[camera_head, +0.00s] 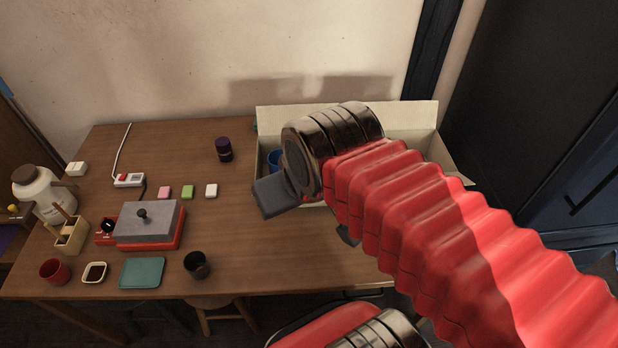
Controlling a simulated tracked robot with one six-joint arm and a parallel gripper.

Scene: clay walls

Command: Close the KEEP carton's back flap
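The cream carton (401,137) stands at the right end of the wooden table, against the back wall, and no label shows on it. Its back flap (412,114) stands up along the far edge, its middle hidden by my arm. A blue item (275,158) shows inside at the left. My red arm crosses in front of the carton and hides most of it. My gripper (275,196) is over the carton's front left part, seen from behind; whether it touches anything is unclear. Its fingertips are mostly hidden, so its opening cannot be told.
A red-based grey press (147,223), coloured blocks (188,192), a dark purple jar (223,150), a black cup (197,265) and a teal tray (142,272) stand left. The table between jar and carton is clear. A dark cabinet (540,110) rises at right.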

